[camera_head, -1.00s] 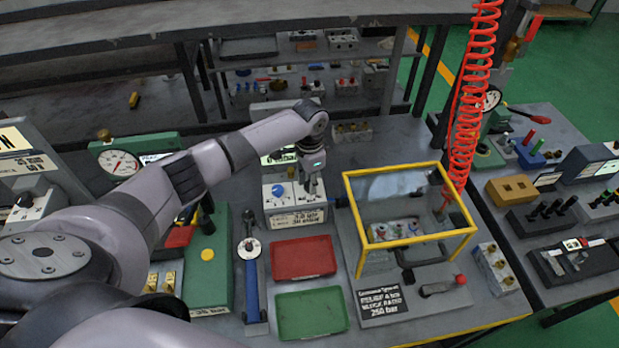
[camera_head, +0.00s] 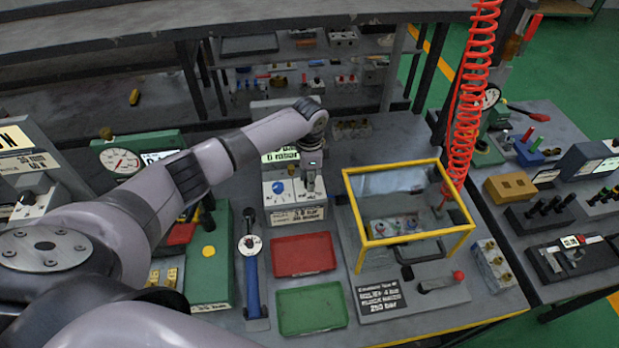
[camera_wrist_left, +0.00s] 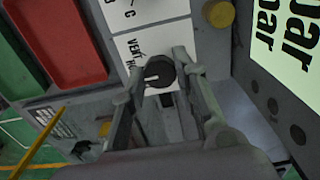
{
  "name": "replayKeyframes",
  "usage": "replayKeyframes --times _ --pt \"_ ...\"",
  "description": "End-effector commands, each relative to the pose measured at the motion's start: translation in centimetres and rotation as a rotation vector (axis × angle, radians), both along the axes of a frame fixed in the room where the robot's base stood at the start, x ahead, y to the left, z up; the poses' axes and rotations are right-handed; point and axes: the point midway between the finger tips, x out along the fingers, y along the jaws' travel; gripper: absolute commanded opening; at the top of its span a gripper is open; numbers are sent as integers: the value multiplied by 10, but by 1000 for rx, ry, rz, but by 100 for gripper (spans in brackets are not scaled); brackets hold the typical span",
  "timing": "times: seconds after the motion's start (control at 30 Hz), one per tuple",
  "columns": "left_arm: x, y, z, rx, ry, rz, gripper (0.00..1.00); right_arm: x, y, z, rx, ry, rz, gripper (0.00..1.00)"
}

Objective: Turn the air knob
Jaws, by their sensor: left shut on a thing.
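A white-faced valve box (camera_head: 295,214) stands on the bench behind the red tray, with a blue knob (camera_head: 278,188) on its left part. My left gripper (camera_head: 309,188) points down onto the right part of that box, beside the blue knob. In the left wrist view, its fingers (camera_wrist_left: 158,76) are closed around a dark round knob (camera_wrist_left: 159,70) on a white panel (camera_wrist_left: 150,42) marked "VENT". The fingers cover the knob's sides. In the head view, the gripper hides this knob. My right gripper is not in view.
A lit display (camera_head: 281,155) stands behind the valve box. A red tray (camera_head: 303,255) and a green tray (camera_head: 312,310) lie in front.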

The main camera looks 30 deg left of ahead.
Motion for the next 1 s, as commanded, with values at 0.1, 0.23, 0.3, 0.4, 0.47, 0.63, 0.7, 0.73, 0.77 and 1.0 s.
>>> replayKeyframes --times 0.1,0.23,0.3,0.4,0.47,0.63,0.7,0.73,0.77,1.0 --pt "1 0 1 -1 -4 1 31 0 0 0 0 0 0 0" --pt "1 0 1 0 -3 1 40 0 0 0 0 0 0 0" --pt "1 0 1 0 -3 1 45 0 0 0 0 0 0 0" --pt "1 0 1 0 -1 1 48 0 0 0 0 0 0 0" --pt "1 0 0 0 -1 1 48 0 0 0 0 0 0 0" --pt "0 0 1 0 -1 1 48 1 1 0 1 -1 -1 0" --pt "1 0 4 0 -1 1 48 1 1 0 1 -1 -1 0" --pt "1 0 7 0 -3 1 48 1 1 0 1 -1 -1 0" --pt "1 0 10 -1 -3 1 48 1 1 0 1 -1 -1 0" --pt "2 0 57 -2 -6 0 48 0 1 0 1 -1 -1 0"
